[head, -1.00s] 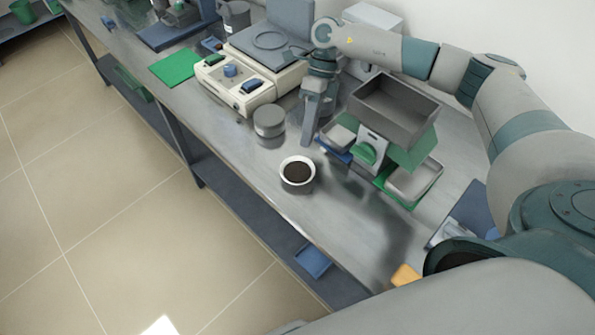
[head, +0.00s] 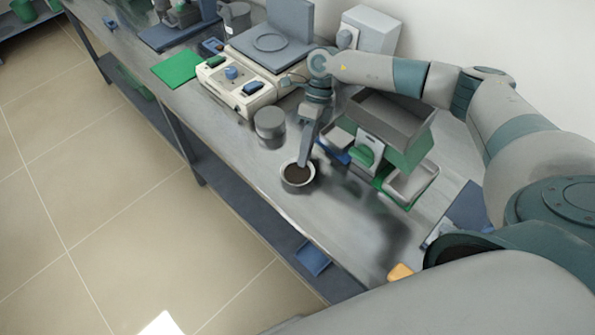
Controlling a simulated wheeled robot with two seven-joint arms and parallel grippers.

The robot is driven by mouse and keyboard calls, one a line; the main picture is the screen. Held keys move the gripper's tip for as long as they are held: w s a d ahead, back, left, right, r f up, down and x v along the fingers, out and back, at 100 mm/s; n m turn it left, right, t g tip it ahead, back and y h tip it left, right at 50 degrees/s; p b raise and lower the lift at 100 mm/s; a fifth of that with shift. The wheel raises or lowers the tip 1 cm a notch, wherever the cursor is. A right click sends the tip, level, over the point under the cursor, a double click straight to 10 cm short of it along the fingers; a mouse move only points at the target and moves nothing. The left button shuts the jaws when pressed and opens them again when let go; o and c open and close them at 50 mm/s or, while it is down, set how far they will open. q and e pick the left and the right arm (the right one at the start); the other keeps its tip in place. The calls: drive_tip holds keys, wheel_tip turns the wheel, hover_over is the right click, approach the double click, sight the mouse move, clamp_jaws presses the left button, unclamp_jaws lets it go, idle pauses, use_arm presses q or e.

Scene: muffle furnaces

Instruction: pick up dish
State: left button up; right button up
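The dish (head: 284,182) is a small round white bowl with dark brown contents. It stands upright on the grey metal bench, near the front edge. My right gripper (head: 303,160) points down at the dish, with its finger tips at the far rim. The fingers line up one behind the other from this angle, so the gap between them does not show. I cannot tell whether they touch the rim. My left gripper is not in view.
A grey lidded jar (head: 270,124) stands just behind the dish to the left. A cream hotplate-like device (head: 240,92) is farther back. A grey and green tray stand (head: 400,140) is close on the right. The bench (head: 300,215) in front is clear.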

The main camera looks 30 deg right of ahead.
idle(0.4)
clamp_jaws()
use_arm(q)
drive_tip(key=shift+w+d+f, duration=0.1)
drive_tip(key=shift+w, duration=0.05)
use_arm(e)
drive_tip(key=shift+r, duration=0.15)
